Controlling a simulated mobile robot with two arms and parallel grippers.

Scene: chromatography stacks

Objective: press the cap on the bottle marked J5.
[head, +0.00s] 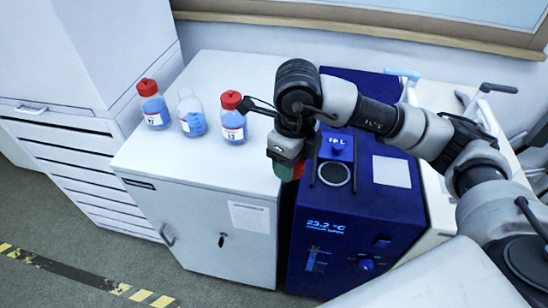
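Three bottles with blue liquid stand on top of the white cabinet. The left bottle (154,110) and the right bottle (233,125) wear red caps and have labels too small to read surely. The middle bottle (191,118) shows no cap and no readable label, so I cannot tell which one is J5. My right gripper (287,168) hangs at the cabinet's right edge, beside the blue instrument and right of the bottles. Something red and green shows at its fingertips; I cannot tell whether it is held. My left gripper is out of view.
The white cabinet (150,165) has free room in front of and behind the bottles. The blue instrument (345,245) with a lit display and a round dark opening stands right of it. A white drawer unit (70,165) stands at left. A wall ledge (350,35) runs behind.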

